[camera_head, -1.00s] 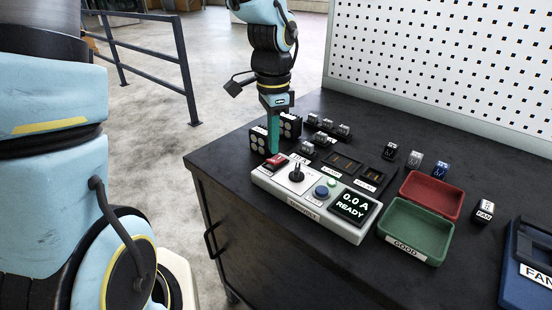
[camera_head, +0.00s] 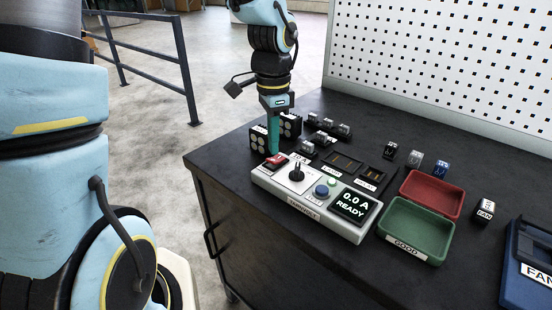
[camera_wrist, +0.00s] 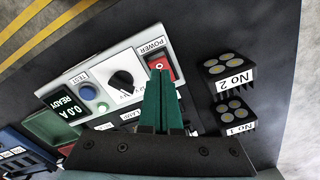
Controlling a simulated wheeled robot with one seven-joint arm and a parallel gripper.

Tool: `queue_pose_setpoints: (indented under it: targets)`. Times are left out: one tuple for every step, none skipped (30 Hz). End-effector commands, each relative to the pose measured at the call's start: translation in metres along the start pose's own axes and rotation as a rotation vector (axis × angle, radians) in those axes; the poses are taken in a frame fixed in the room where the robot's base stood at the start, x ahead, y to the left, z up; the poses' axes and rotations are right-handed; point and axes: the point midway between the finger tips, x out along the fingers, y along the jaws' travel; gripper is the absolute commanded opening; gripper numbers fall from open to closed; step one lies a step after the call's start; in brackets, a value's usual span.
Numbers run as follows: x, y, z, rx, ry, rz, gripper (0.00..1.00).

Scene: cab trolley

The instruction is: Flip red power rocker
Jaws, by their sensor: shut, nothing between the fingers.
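The red power rocker (camera_head: 275,161) sits at the left end of the light grey tester panel (camera_head: 262,180). In the wrist view the rocker (camera_wrist: 160,66) is beside the POWER label, partly covered by my fingertips. My gripper (camera_head: 273,151) points down with its teal fingers shut and empty. Its tips are at the rocker's back edge; I cannot tell whether they touch it. In the wrist view the shut fingers (camera_wrist: 164,80) overlap the rocker's lower edge. The panel's display (camera_head: 355,205) reads 0.0 A READY.
A black knob (camera_head: 296,173) and a blue button (camera_head: 321,192) stand on the panel right of the rocker. Green (camera_head: 388,235) and red (camera_head: 456,207) trays lie to the right. The front tabletop is clear.

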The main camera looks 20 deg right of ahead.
Motion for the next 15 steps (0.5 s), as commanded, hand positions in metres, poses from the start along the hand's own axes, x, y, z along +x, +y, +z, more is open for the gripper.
queue_pose_setpoints:
  targets:
    - [0.0017,0.0001,0.0001,0.0,0.0,0.0,0.0]
    - [0.0022,0.0001,0.0001,0.0,0.0,0.0,0.0]
    - [0.0029,0.0001,0.0001,0.0,0.0,0.0,0.0]
    - [0.0034,0.0001,0.0001,0.0,0.0,0.0,0.0]
    - [0.004,0.0001,0.0001,0.0,0.0,0.0,0.0]
    - [0.0046,0.0001,0.0001,0.0,0.0,0.0,0.0]
    - [0.0052,0.0001,0.0001,0.0,0.0,0.0,0.0]
    - [0.0057,0.0001,0.0001,0.0,-0.001,0.0,0.0]
    - [0.0064,0.0001,0.0001,0.0,-0.001,0.0,0.0]
    - [0.0069,0.0001,0.0001,0.0,-0.001,0.0,0.0]
    - [0.0074,0.0001,0.0001,0.0,-0.001,0.0,0.0]
    - [0.0081,0.0001,0.0002,0.0,-0.001,0.0,0.0]
    - [0.0086,0.0001,0.0002,0.0,-0.001,0.0,0.0]
    - [0.0091,0.0001,0.0002,0.0,-0.001,0.0,0.0]
    - [0.0098,0.0001,0.0002,0.0,-0.001,0.0,0.0]
